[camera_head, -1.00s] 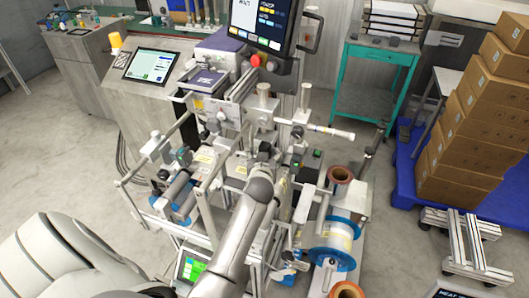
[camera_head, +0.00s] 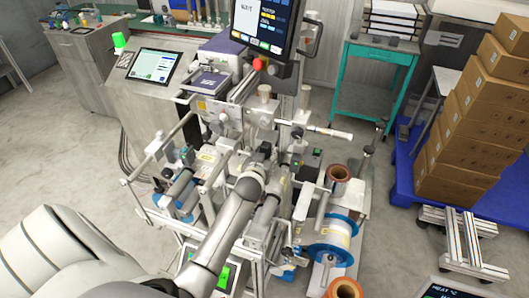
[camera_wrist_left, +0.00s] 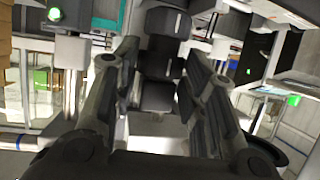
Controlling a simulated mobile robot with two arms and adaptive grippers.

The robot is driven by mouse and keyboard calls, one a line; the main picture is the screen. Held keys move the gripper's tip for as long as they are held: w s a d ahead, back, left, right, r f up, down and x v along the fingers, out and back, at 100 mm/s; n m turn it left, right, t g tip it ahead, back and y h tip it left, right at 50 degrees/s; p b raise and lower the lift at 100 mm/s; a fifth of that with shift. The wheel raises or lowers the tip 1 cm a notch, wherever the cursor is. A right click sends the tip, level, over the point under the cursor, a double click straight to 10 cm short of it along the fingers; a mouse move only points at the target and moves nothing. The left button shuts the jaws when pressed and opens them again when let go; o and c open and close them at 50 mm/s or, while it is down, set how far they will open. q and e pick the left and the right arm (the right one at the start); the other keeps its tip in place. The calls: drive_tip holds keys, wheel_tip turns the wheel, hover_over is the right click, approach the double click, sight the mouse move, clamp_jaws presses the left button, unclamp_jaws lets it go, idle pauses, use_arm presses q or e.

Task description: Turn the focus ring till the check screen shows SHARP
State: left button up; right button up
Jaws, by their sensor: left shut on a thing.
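My left gripper (camera_head: 262,153) reaches into the middle of the machine, and its arm hides part of the parts below. In the left wrist view, its two fingers (camera_wrist_left: 155,85) stand on either side of a dark, stepped cylinder that looks like the focus ring (camera_wrist_left: 160,58). The gripper is shut on it. In the head view the ring is too small to tell from the dark parts around it. Several screens show: a small one with bright green on it (camera_head: 223,275), partly behind my arm, and a tilted one (camera_head: 153,65). I cannot read SHARP on any. My right gripper is not in view.
A large monitor (camera_head: 262,22) stands above the machine, with a red button (camera_head: 257,64) below it. A green lamp (camera_head: 119,40) is at the left. Reels (camera_head: 330,238) stand at the lower right. A teal cart (camera_head: 375,75) and boxes (camera_head: 480,120) are behind.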

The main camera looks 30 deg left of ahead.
use_arm(q)
drive_tip(key=shift+a+r+m+h+p, duration=0.1)
drive_tip(key=shift+a+m+h+p, duration=0.1)
drive_tip(key=shift+m+h+p, duration=0.4)
drive_tip(key=shift+t, duration=0.3)
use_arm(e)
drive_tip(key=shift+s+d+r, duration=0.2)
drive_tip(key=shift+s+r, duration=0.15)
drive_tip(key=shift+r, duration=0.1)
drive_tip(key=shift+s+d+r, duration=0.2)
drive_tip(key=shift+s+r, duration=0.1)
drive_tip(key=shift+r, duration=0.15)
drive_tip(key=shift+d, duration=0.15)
use_arm(q)
drive_tip(key=o, duration=1)
drive_tip(key=shift+w, duration=0.1)
drive_tip(key=shift+f, duration=0.2)
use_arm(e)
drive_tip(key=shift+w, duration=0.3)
use_arm(q)
drive_tip(key=v, duration=1.2)
drive_tip(key=shift+r, duration=0.1)
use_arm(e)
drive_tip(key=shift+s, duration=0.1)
